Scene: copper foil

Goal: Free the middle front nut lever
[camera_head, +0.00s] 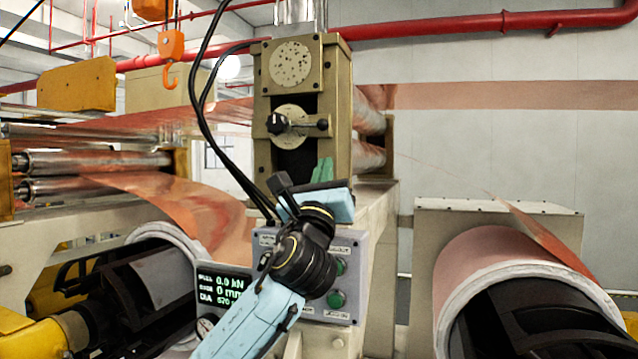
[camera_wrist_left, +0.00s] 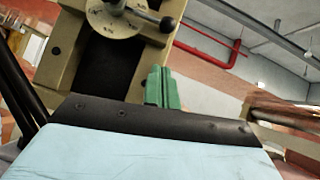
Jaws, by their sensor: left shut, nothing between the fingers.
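The nut lever (camera_head: 300,124) is a dark bar with a black knob at its left end and a round ball at its right end. It lies about level across a pale round dial (camera_head: 291,112) on the front of the beige roller stand. In the left wrist view the lever (camera_wrist_left: 142,14) crosses the marked dial (camera_wrist_left: 108,22) near the top edge. My left gripper (camera_head: 323,169) has green fingers that are closed together and empty. It is below and slightly right of the lever's ball end, apart from it. The closed fingers (camera_wrist_left: 162,87) also show in the left wrist view.
A grey control box (camera_head: 338,314) with green buttons and a display (camera_head: 221,288) sits below, behind my left arm. Black cables (camera_head: 200,110) hang left of the stand. Copper rolls (camera_head: 490,255) are at right. An orange hook (camera_head: 171,62) hangs upper left.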

